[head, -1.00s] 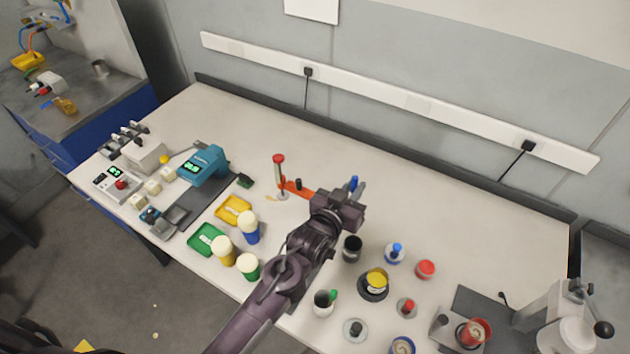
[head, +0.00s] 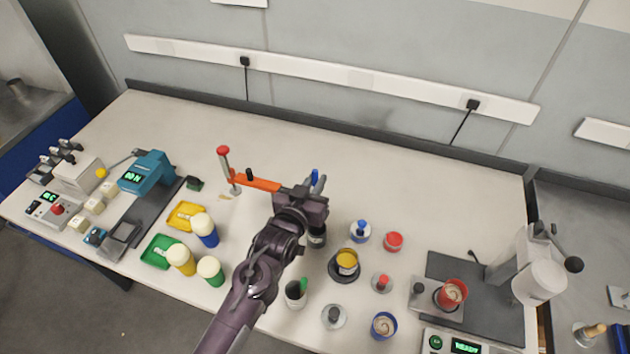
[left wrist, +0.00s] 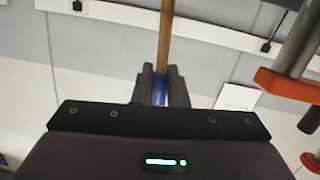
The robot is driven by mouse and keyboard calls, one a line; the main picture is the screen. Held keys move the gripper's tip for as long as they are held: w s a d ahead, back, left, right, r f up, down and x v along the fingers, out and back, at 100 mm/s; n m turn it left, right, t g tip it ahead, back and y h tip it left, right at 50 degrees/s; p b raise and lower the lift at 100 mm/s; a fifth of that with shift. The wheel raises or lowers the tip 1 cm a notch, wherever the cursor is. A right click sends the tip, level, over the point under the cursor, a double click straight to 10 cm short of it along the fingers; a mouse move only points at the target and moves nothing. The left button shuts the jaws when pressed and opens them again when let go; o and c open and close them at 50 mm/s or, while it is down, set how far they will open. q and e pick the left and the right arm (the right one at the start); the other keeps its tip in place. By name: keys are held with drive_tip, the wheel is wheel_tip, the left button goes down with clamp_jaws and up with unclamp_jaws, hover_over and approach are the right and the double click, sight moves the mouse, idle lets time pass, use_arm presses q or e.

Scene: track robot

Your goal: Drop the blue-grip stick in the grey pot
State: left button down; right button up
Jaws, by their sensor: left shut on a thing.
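My left gripper (head: 317,184) is shut on the blue-grip stick (head: 315,176), of which only a blue bit shows in the head view. In the left wrist view, the blue grip (left wrist: 160,92) sits between the two fingers and its wooden shaft (left wrist: 166,40) runs up out of the picture. The dark grey pot (head: 317,240) stands on the table just below my gripper in the picture, partly covered by the wrist. The stick is held clear of the pot. The stick's lower end is hidden. My right gripper is not in view.
A red-topped post (head: 225,165) with an orange bar (head: 256,182) stands left of my gripper. A white pot with a green item (head: 296,291), a yellow-topped tin (head: 346,262) and several small weights are near the grey pot. The back right table is clear.

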use_arm(q)
wheel_tip(320, 180, down, 3)
drive_tip(key=shift+f+b, duration=0.15)
drive_tip(key=shift+b, duration=1.05)
drive_tip(key=shift+s+f+b, duration=0.2)
drive_tip(key=shift+f+b, duration=1.45)
drive_tip(key=shift+f, duration=1.15)
drive_tip(key=c, duration=0.9)
unclamp_jaws()
drive_tip(key=shift+o, duration=0.7)
